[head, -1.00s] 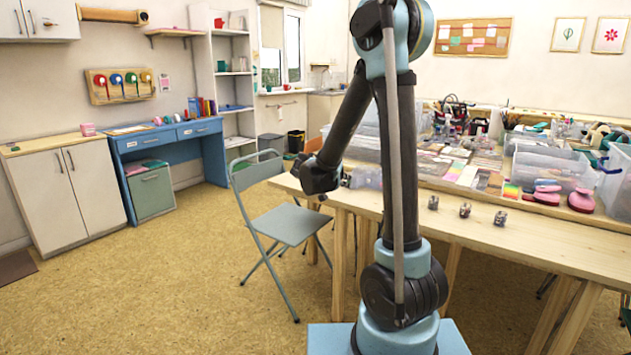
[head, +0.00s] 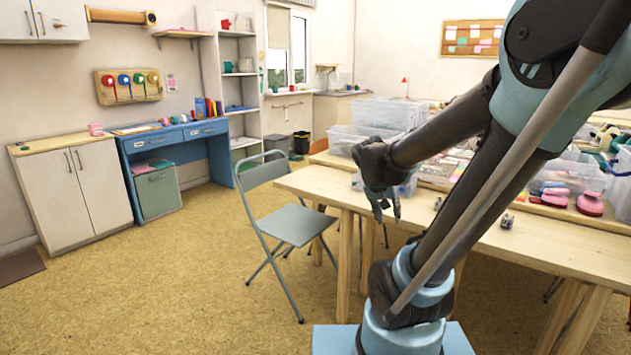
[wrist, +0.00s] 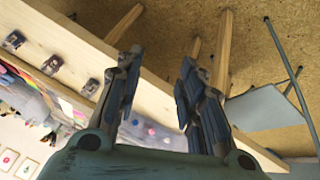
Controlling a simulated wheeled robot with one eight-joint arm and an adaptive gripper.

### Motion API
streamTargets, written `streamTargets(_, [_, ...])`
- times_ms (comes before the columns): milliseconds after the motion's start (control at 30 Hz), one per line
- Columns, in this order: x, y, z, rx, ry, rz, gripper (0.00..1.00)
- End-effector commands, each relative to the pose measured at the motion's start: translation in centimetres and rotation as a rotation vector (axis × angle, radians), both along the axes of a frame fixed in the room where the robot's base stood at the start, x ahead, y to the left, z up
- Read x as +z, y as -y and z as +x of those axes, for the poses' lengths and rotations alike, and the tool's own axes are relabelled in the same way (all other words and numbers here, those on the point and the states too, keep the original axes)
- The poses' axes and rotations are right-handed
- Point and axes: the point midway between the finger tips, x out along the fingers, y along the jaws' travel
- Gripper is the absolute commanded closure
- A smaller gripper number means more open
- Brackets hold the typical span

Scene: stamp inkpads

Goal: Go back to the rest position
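My gripper (head: 384,208) hangs over the front left end of the wooden table (head: 306,183) in the head view, fingers pointing down. In the wrist view its two fingers (wrist: 160,68) are spread apart with nothing between them. Several small metal and dark stamp-like items stand in a row on the table, apart from my gripper. One (head: 507,221) shows right of my arm in the head view. The wrist view shows a row of them at left, one of them (wrist: 51,64) in the middle. My arm hides part of the table.
A grey folding chair (head: 297,225) stands just left of the table. Clear plastic bins (head: 352,138) and craft supplies crowd the table's back. A blue desk (head: 170,138) and a white cabinet (head: 78,195) line the far wall. The floor at left is open.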

Motion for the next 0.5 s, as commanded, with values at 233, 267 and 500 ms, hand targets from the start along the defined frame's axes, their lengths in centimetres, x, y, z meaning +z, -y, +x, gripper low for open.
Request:
streamTargets(233, [-1.7, -0.1, -6.4, 0.088, -0.105, 0.086, 0.65])
streamTargets(267, [-1.9, -0.2, -7.0, 0.099, -0.115, 0.097, 0.65])
streamTargets(500, [-3.8, -1.5, -12.3, 0.203, -0.185, 0.191, 0.65])
